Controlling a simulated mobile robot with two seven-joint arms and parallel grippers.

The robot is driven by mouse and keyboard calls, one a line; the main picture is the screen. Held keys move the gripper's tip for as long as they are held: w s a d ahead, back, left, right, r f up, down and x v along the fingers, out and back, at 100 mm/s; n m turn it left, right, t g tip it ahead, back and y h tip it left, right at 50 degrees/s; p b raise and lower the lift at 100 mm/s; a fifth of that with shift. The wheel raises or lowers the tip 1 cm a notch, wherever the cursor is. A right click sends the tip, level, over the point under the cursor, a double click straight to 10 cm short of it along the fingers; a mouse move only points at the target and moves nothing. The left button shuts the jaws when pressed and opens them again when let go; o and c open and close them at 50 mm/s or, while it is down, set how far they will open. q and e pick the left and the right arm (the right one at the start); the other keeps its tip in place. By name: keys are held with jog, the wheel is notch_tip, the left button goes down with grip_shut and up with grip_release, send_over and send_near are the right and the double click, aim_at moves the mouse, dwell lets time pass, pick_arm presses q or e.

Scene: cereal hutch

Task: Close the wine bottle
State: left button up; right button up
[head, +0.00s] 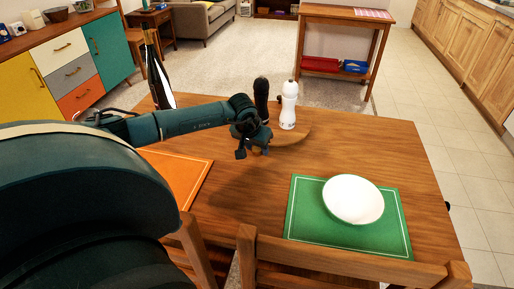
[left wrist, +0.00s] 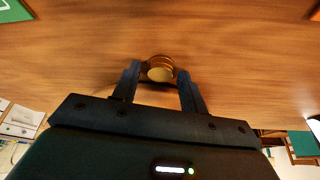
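The dark wine bottle (head: 157,75) stands upright at the back left of the table, with a white label low on its side. Its mouth is too small to make out. My left gripper (head: 251,142) is low over the middle of the table. In the left wrist view, its two fingers (left wrist: 159,82) are apart. A small round stopper-like piece (left wrist: 160,69), golden-brown with a pale yellow end, sits between the fingertips, with a narrow gap seeming to show on either side. My right gripper is not in view.
A white bowl (head: 353,199) sits on a green mat (head: 308,222) at right. An orange mat (head: 184,172) lies at left. Chairs line the front edge.

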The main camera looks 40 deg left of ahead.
aim_at(256, 150)
pick_arm(q)
jog(key=c, duration=0.7)
jog(key=shift+r, duration=0.15)
jog(key=shift+c, duration=0.2)
notch_tip(256, 150, up, 10)
